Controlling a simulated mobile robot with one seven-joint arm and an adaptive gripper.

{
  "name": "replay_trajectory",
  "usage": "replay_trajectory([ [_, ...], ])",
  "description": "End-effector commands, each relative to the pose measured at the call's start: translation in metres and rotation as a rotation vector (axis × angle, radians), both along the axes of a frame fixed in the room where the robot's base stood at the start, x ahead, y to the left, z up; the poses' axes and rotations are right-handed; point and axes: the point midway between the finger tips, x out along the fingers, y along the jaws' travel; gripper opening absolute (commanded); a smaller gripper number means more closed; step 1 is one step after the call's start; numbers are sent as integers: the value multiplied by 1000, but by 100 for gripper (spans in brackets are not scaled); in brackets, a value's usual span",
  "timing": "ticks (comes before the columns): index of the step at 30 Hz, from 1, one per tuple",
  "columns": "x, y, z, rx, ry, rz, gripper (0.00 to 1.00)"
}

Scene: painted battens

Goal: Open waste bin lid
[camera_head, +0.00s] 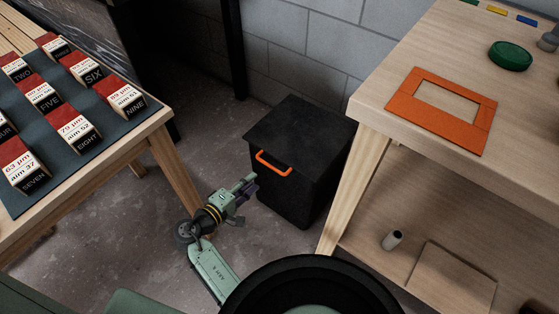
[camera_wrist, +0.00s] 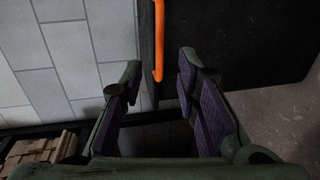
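The black waste bin (camera_head: 303,160) stands on the floor between two tables, with its flat lid (camera_head: 300,125) lying shut. An orange handle (camera_head: 272,163) sits on the lid's front edge. My gripper (camera_head: 251,188) is just in front of the bin, a little below and left of the handle. In the wrist view the gripper (camera_wrist: 160,75) is open, its purple-padded fingers spread wide with nothing between them. The orange handle (camera_wrist: 159,45) shows ahead, between and beyond the fingertips, apart from them. The dark bin lid (camera_wrist: 225,35) fills the upper right of that view.
A wooden table (camera_head: 350,110) stands close on the bin's right, with an orange frame (camera_head: 399,100) and a green round item (camera_head: 510,56) on top. A table with a dark mat (camera_head: 72,150) and labelled blocks stands left. A grey block wall (camera_head: 320,45) is behind.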

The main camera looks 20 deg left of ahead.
Motion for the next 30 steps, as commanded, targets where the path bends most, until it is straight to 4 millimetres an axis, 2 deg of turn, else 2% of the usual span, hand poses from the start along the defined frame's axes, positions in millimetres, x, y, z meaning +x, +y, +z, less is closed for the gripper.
replay_trajectory([
  [5,19,-7,-3,-1,-1,-3,29],
  [12,62,-23,-12,-1,0,-4,29],
  [18,88,-32,-18,1,-1,-2,29],
  [22,97,-35,-20,1,-1,-2,29],
  [30,99,-36,-21,2,-1,-1,29],
])
